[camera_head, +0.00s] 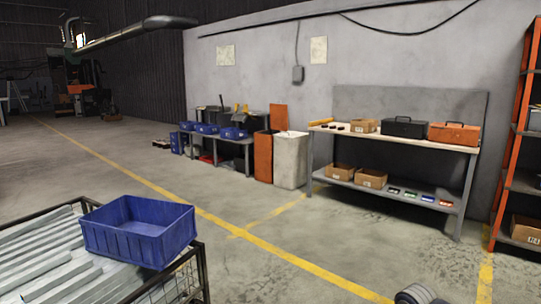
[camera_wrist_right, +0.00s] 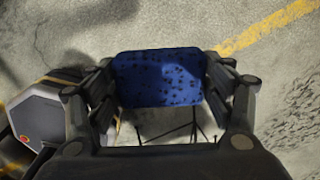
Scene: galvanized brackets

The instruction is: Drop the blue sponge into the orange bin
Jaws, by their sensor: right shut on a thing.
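The blue sponge (camera_wrist_right: 160,82), dark-speckled, is held between the two fingers of my right gripper (camera_wrist_right: 161,68) in the right wrist view. Bare concrete floor shows beyond it. The orange bin (camera_head: 263,158) stands upright on the floor by the wall in the head view, left of a whitish bin and well away from me. An upright orange panel rises behind the two bins. The inside of the orange bin is not visible. In the head view only a grey rounded part of my arm shows at the bottom edge. My left gripper is not in view.
A blue crate (camera_head: 140,230) sits on a wire cage of metal bars at the near left. A whitish bin (camera_head: 291,160) adjoins the orange one. A workbench (camera_head: 395,137) and an orange shelf rack (camera_head: 511,130) stand right. Open floor with yellow lines lies between.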

